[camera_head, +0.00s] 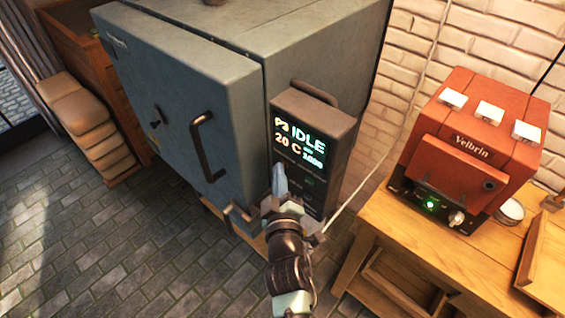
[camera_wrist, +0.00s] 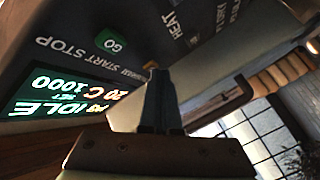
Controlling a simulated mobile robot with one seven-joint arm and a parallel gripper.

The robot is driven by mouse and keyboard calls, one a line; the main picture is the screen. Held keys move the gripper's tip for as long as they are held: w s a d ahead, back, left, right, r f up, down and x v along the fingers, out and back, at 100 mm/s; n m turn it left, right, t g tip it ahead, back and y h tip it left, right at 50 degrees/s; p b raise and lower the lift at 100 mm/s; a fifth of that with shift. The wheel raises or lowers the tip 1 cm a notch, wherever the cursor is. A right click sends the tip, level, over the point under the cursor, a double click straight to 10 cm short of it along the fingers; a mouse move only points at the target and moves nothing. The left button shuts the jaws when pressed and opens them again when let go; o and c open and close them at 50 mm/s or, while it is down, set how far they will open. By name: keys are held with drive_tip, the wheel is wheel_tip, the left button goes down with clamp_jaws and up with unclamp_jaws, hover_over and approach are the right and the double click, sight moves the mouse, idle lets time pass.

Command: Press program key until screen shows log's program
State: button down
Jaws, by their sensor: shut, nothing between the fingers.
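The kiln's control box (camera_head: 312,140) is on the front right of a big grey kiln (camera_head: 190,80). A PROGRAM label (camera_wrist: 122,73) shows close to the fingertips; the key itself is hidden. My gripper (camera_head: 279,170) is shut and empty, in front of the panel below the screen. In the wrist view its fingertips (camera_wrist: 159,76) overlap the panel; contact is unclear. No readable log is in view.
A green GO key (camera_wrist: 111,41) and a HEAT label (camera_wrist: 174,22) are near the fingers. The kiln's door handle (camera_head: 207,147) sticks out to the left. A red Velbrin machine (camera_head: 470,140) stands on a wooden table (camera_head: 430,245) at right. Paved floor is clear at left.

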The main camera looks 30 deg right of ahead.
drive_tip(key=shift+s+a+f+b, duration=0.15)
drive_tip(key=shift+a+b, duration=0.2)
drive_tip(key=shift+b, duration=0.25)
drive_tip(key=shift+s+a+b, duration=0.1)
drive_tip(key=shift+a+b, duration=0.3)
drive_tip(key=shift+r, duration=0.2)
drive_tip(key=a+b, duration=0.1)
drive_tip(key=s+a+b, duration=0.1)
drive_tip(key=a+b, duration=0.2)
drive_tip(key=shift+s+a, duration=0.35)
drive_tip(key=shift+s, duration=0.05)
